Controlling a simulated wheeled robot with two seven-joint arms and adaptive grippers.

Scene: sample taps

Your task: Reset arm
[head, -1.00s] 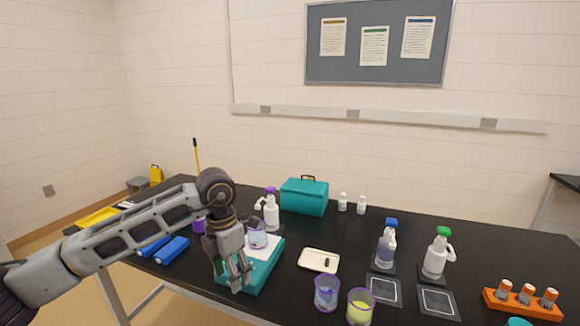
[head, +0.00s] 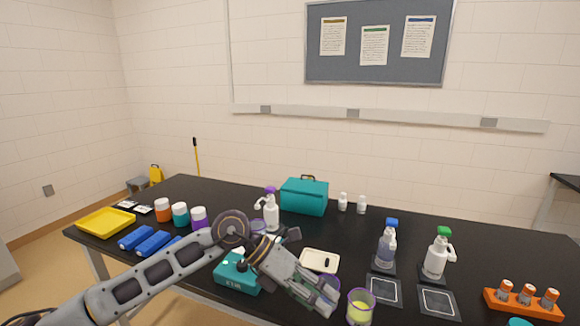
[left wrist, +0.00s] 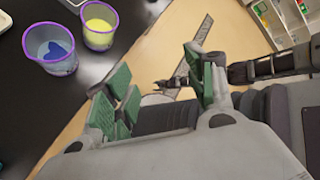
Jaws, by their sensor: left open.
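My left gripper (head: 325,303) hangs over the front of the black table, angled down to the right. In the left wrist view its green-padded fingers (left wrist: 160,90) are apart with nothing between them. A purple-rimmed cup with blue liquid (left wrist: 50,45) is beside it, mostly hidden behind the gripper in the head view. A purple-rimmed cup with yellow liquid (head: 360,306) stands just right of it. The teal scale (head: 238,278) is partly covered by my arm. In the left wrist view, a dark arm (left wrist: 280,66), apparently my right one, reaches behind the fingers; its jaws are unclear.
Spray bottles (head: 436,258) stand behind dark square pads (head: 437,301). A cream tray (head: 319,261) lies mid-table and an orange rack (head: 522,304) at right. A yellow tray (head: 106,222), several jars (head: 180,215) and blue blocks (head: 153,243) are at left. A teal case (head: 304,197) stands behind.

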